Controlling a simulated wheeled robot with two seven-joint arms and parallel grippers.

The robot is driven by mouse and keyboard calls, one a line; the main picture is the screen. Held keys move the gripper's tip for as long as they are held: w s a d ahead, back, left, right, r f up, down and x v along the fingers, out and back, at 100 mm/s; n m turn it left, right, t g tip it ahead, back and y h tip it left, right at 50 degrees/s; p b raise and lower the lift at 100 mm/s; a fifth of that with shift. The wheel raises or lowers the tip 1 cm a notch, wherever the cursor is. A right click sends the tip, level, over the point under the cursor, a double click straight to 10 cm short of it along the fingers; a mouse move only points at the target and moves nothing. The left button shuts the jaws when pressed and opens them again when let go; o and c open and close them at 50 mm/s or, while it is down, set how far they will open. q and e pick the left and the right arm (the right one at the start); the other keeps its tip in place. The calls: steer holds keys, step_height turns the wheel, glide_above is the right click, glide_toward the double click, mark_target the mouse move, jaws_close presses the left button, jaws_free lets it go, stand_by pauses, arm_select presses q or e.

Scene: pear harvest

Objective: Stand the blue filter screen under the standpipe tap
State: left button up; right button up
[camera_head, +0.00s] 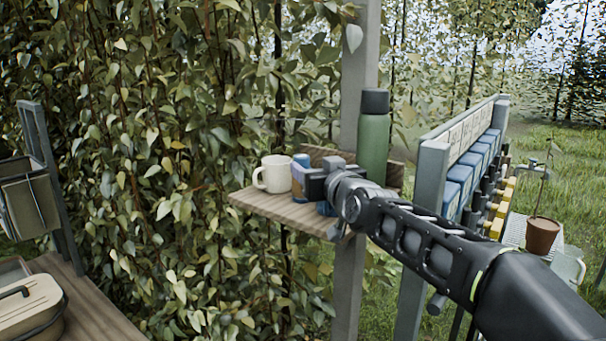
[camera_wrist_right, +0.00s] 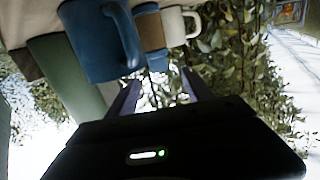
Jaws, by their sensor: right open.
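No blue filter screen can be made out for certain in either view. A small tap-like fitting (camera_head: 533,163) stands at the far right in the head view, beyond a rack; I cannot tell if it is the standpipe tap. My right gripper (camera_head: 306,182) is open at the wooden shelf, in front of the cups there. In the right wrist view the open fingers (camera_wrist_right: 162,90) have nothing between them. A blue mug (camera_wrist_right: 100,42) is close to the fingers; in the head view it is mostly hidden behind my gripper. My left gripper is out of view.
The shelf (camera_head: 262,205) also bears a white mug (camera_head: 273,174), a blue-and-brown cup (camera_head: 299,176) and a green flask (camera_head: 373,137). A rack with blue boxes (camera_head: 461,180) stands right, a potted plant (camera_head: 541,236) beyond it. A beige case (camera_head: 28,305) lies lower left.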

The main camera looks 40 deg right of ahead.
mark_target(304, 160)
steer(key=shift+w+d, duration=0.5)
steer(key=shift+w, duration=0.05)
steer(key=shift+w+p, duration=0.35)
steer(key=shift+w, duration=0.1)
steer(key=shift+w+d, duration=0.15)
steer(key=shift+w, duration=0.45)
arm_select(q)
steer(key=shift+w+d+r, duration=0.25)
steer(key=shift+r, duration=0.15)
arm_select(e)
steer(key=shift+w, duration=0.15)
steer(key=p+x, duration=0.2)
steer(key=x, duration=0.3)
steer(key=shift+p, duration=0.4)
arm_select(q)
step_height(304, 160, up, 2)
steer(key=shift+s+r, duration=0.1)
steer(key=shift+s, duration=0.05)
